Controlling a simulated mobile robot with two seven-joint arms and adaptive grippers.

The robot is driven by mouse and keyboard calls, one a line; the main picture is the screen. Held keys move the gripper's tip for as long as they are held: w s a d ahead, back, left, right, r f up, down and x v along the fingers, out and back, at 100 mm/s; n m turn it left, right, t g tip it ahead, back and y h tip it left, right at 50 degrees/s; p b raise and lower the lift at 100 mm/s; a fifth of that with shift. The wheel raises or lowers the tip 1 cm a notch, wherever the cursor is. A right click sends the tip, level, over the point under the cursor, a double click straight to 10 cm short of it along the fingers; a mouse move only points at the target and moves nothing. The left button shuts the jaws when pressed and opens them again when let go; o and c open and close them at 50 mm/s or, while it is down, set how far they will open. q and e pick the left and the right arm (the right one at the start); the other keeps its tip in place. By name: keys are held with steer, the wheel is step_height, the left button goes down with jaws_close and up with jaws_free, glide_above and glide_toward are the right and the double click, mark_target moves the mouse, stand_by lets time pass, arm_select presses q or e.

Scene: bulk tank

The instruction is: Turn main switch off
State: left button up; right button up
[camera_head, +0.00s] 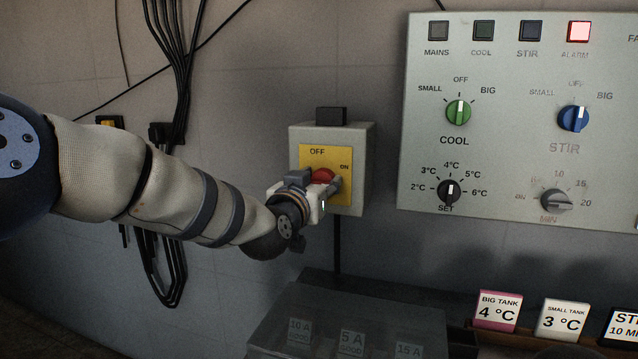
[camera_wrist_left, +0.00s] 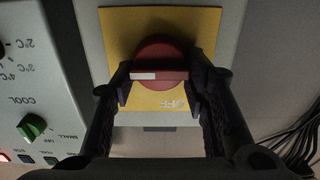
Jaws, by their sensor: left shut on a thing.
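The main switch is a grey box (camera_head: 360,170) on the wall with a yellow plate (camera_head: 312,152) marked OFF and ON. Its red knob (camera_head: 322,175) is partly hidden by my left gripper (camera_head: 320,188). In the left wrist view, which is upside down, the red knob (camera_wrist_left: 160,52) sits between the fingers of my left gripper (camera_wrist_left: 160,84), which is shut on its grip bar. The bar lies level and its white mark points left there, which is the ON side. OFF shows below right of the knob. My right gripper is not in view.
A grey control panel (camera_head: 500,190) with knobs and a lit alarm lamp (camera_head: 579,31) is to the right. Black cables (camera_head: 175,75) hang on the left. Below are a dark clear-lidded box (camera_head: 350,305) with fuse labels, and small signs (camera_head: 497,311) on a ledge.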

arm_select(q)
steer(key=shift+n, duration=0.3)
steer(key=n, duration=0.3)
steer(key=shift+a+n, duration=0.1)
steer(key=shift+n, duration=0.3)
steer(key=n, duration=1.3)
steer(key=shift+a+f+b, duration=0.15)
steer(key=shift+f+b, duration=0.25)
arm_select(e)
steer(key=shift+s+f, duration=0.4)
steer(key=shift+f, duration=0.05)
arm_select(q)
steer(key=shift+n, duration=0.4)
steer(key=o, duration=1.1)
steer(key=shift+o, duration=0.2)
steer(key=shift+r, duration=0.1)
